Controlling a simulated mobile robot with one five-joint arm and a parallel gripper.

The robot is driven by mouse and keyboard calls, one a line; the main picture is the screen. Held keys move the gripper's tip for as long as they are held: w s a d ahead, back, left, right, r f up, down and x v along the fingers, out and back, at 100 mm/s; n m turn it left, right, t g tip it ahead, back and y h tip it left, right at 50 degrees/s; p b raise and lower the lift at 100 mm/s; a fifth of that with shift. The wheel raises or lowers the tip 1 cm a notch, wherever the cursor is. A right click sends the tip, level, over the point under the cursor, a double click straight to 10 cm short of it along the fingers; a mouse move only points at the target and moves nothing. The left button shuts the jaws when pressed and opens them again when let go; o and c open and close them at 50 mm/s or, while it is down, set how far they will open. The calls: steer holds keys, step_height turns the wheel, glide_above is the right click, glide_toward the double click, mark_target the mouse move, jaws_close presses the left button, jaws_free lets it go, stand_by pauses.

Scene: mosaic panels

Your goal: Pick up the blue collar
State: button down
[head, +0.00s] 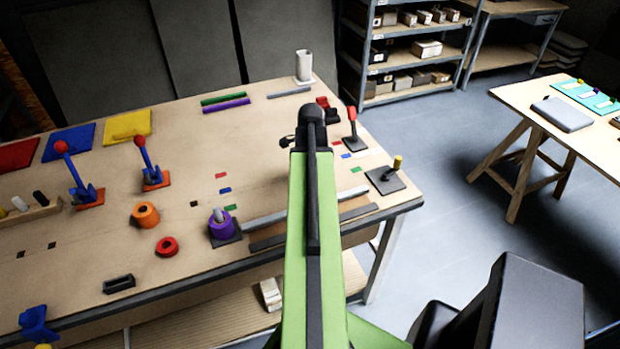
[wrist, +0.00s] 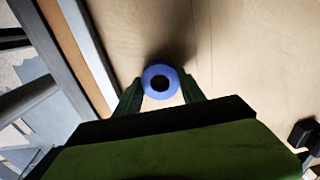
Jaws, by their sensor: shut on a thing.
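The blue collar (wrist: 160,70) is a short ring with a dark round hole, seen end-on in the wrist view. My gripper (wrist: 162,84) is shut on it, one dark green finger on each side. A dark shadow lies on the pale wooden surface just behind the collar. In the head view my green arm reaches over the workbench (head: 100,235) and hides the gripper and the blue collar. How high the collar is above the bench I cannot tell.
Left of my arm are a purple collar (head: 219,229) around a grey post, an orange collar (head: 138,222) and a red collar (head: 160,251). Levers (head: 146,165) stand farther back. A dark plate with a yellow-topped peg (head: 397,162) sits right. Another table (head: 520,98) is far right.

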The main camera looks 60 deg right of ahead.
step_height(320, 180, up, 4)
steer(key=p, duration=0.2)
steer(key=shift+f+p, duration=0.2)
steer(key=shift+p, duration=0.15)
steer(key=s+d+r+p, duration=0.5)
steer(key=s+r+p, duration=0.1)
steer(key=s, duration=0.5)
step_height(320, 180, up, 7)
steer(key=p, duration=0.7)
steer(key=shift+w+a, duration=0.15)
steer(key=shift+a, duration=0.1)
